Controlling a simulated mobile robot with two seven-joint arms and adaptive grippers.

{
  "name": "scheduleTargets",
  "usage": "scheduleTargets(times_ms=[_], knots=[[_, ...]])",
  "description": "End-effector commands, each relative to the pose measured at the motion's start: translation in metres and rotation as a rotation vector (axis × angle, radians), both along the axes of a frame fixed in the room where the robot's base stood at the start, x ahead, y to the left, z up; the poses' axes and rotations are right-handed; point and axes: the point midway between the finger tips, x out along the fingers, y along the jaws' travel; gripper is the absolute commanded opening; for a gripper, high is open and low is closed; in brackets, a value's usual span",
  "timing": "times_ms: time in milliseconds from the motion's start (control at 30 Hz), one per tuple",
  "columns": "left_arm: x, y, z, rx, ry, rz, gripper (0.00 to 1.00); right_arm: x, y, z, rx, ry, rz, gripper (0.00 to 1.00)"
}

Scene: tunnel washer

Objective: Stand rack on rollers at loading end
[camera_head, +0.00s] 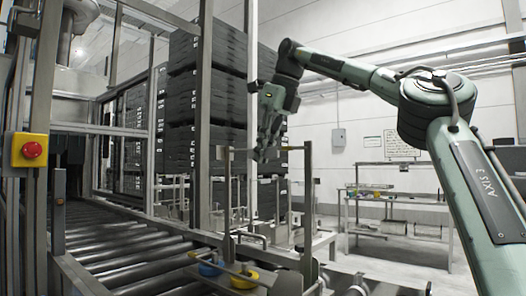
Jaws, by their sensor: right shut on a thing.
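A rack (309,205) of thin metal uprights and bars stands in the middle of the head view, at the right edge of the roller bed. My right gripper (265,150) reaches down from above, shut on the rack's upper bar. Yellow and blue round parts (243,277) show low by the rack; I cannot tell whether they belong to it. The steel rollers (120,245) run from the lower left toward the dark tunnel opening. Whether the rack's foot touches the rollers is unclear. My left gripper is not in view.
A yellow box with a red stop button (33,149) is on the frame at the left. Steel posts (204,110) stand beside the rollers, with tall stacks of dark crates (220,60) behind. A table (400,192) stands at the back right; the floor before it is clear.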

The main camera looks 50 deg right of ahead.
Motion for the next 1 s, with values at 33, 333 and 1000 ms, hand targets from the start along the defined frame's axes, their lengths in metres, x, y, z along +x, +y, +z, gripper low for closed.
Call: scheduleTargets(times_ms=[33,333,1000], knots=[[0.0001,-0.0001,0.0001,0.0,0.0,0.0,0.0,-0.0001,0.0007,0.0016,0.0,-0.008,0.001,0.0],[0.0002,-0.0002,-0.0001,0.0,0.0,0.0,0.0,0.0003,0.0008,-0.0031,0.002,-0.008,0.0,0.0],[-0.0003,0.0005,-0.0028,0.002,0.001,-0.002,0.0,0.0004,0.0009,-0.0083,0.001,-0.008,0.001,0.0]])
